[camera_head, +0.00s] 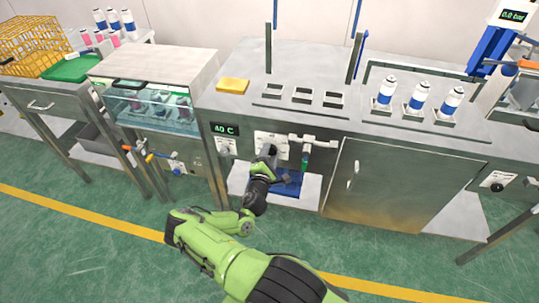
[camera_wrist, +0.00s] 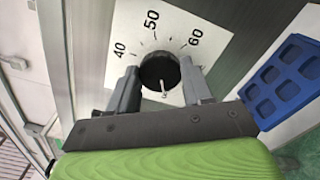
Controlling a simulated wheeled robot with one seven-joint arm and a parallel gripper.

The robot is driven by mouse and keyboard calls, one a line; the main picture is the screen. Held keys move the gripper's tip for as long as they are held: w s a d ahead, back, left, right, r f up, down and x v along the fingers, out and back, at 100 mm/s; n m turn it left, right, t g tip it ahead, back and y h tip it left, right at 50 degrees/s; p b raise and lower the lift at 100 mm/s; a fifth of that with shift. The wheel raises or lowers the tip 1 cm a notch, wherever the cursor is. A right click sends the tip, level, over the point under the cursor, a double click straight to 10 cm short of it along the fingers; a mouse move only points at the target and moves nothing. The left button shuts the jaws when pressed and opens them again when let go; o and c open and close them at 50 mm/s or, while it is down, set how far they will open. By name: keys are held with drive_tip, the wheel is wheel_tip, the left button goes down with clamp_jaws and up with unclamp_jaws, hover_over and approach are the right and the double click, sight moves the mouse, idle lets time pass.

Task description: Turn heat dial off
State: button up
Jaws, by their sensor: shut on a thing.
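The heat dial (camera_wrist: 158,70) is a round black knob on a white plate (camera_wrist: 125,22) marked 40, 50 and 60. In the wrist view it sits between the two fingers of my gripper (camera_wrist: 158,84), which is shut on it. A small white mark shows at the dial's lower edge, on the side away from the 50. In the head view my gripper (camera_head: 267,152) is at the cabinet front, before a white plate (camera_head: 272,139), and it hides the dial there. A display (camera_head: 224,129) on the cabinet front seems to read 40 C.
A blue tray (camera_wrist: 283,82) with square pockets lies to the right of my gripper. A pipe with a green-tipped valve (camera_head: 305,160) is close on the right in the head view. A smaller knob plate (camera_head: 226,148) is under the display. Open floor lies in front.

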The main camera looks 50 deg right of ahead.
drive_tip(key=shift+f, duration=0.1)
drive_tip(key=o, duration=1)
drive_tip(key=shift+o, duration=0.2)
drive_tip(key=p+v, duration=0.3)
drive_tip(key=v, duration=1.2)
drive_tip(key=shift+s+a, duration=0.25)
drive_tip(key=shift+a, duration=0.1)
